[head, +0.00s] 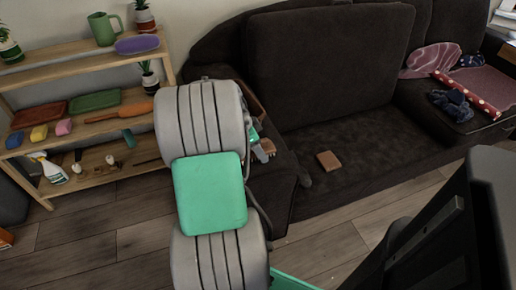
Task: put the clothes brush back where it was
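I cannot identify the clothes brush with certainty. A small brown block (328,160) lies on the dark sofa seat, and its kind is too small to tell. An orange thing with a handle (123,111) lies on the middle shelf at the left. My gripper (264,151) shows only in part behind my arm, over the near left end of the sofa. It is left of the brown block and apart from it. Its fingers are mostly hidden, so I cannot see whether it holds anything.
The dark sofa (325,65) fills the back. Striped and polka-dot cloths (455,85) lie at its right end. A wooden shelf unit (90,119) at the left holds trays, sponges, plants and a spray bottle (52,169). Bare floor (110,240) shows in front.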

